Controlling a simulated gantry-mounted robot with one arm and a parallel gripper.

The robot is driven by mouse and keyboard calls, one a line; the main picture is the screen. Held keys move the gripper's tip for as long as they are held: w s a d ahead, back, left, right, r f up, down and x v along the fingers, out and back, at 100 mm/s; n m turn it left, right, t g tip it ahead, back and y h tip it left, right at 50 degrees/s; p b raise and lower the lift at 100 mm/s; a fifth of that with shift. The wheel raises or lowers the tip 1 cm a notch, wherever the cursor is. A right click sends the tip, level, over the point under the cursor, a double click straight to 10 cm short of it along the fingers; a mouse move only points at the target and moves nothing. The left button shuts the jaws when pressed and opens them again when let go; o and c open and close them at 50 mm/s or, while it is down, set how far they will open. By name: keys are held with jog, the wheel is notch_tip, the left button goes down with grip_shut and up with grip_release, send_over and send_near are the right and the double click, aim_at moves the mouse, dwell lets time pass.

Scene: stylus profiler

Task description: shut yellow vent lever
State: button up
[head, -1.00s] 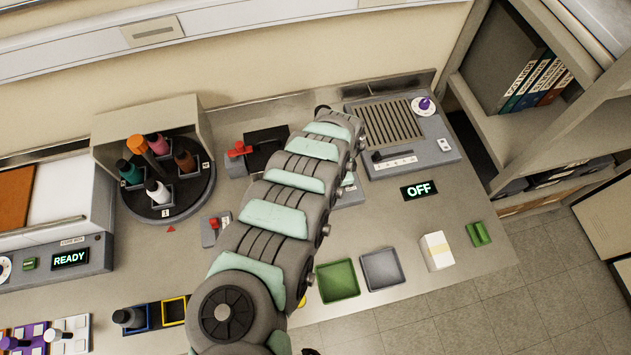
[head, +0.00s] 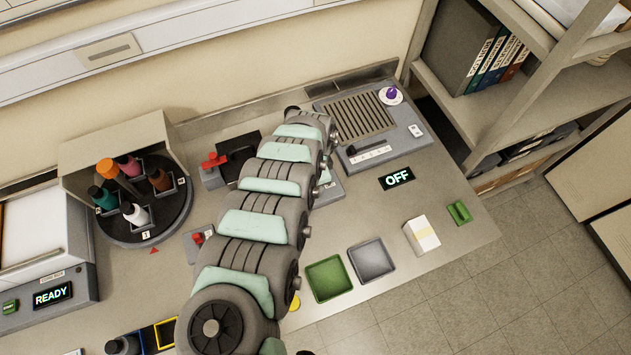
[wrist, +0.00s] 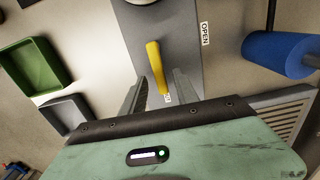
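In the wrist view the yellow vent lever (wrist: 155,68) stands out from a grey panel (wrist: 130,40), its free end toward my gripper. An OPEN label (wrist: 205,33) sits to the right of the lever; another small label by its free end is mostly hidden. My gripper (wrist: 160,82) is open, one finger on each side of the lever's end. Gaps show between the fingers and the lever, and I see no contact. In the head view my arm hides the lever and my gripper.
A green tray (head: 326,279) and a grey tray (head: 371,260) lie right of my arm. A blue cylinder (wrist: 280,55) stands right of the panel in the wrist view. The grey unit with slats (head: 358,122) and an OFF display (head: 397,178) are at the back right.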

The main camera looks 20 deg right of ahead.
jog(key=shift+r, duration=0.1)
jog(key=shift+r, duration=0.35)
notch_tip(320, 180, up, 10)
jog(key=p, duration=0.2)
dwell(0.3)
